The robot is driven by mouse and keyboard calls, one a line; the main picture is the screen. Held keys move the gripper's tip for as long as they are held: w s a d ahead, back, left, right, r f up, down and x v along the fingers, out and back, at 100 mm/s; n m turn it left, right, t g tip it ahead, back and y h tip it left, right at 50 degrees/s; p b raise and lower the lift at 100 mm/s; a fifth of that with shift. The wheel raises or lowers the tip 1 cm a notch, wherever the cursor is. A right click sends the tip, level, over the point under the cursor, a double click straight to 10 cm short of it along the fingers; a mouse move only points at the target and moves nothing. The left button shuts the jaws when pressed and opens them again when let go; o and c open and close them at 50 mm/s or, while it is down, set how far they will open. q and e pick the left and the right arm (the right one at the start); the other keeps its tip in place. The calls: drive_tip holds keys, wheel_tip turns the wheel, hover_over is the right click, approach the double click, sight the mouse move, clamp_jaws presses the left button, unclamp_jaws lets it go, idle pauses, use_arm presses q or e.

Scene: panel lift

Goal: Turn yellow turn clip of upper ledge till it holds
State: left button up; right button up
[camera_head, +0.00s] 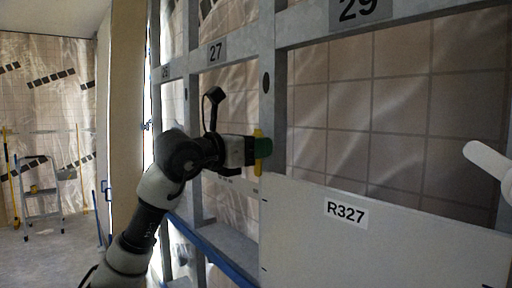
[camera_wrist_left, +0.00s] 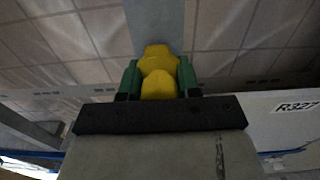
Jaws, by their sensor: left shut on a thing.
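The yellow turn clip (camera_head: 258,135) sits on the grey upright at the upper left corner of the panel marked R327 (camera_head: 390,232). In the left wrist view the yellow clip (camera_wrist_left: 158,70) lies between the two green fingers (camera_wrist_left: 160,80), one on each side. The panel also shows at the right of the wrist view (camera_wrist_left: 285,112). My right gripper does not show; only a pale rounded part is at the right edge of the head view.
A blue rail (camera_head: 215,252) runs low on the left. A ladder (camera_head: 40,190) stands far left on open floor.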

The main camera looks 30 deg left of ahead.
use_arm(q)
drive_tip(key=o, duration=0.9)
drive_tip(key=shift+o, duration=0.2)
drive_tip(key=shift+s+a, duration=0.1)
drive_tip(key=b+v, duration=0.3)
drive_tip(key=v, duration=0.7)
drive_tip(key=shift+s, duration=0.3)
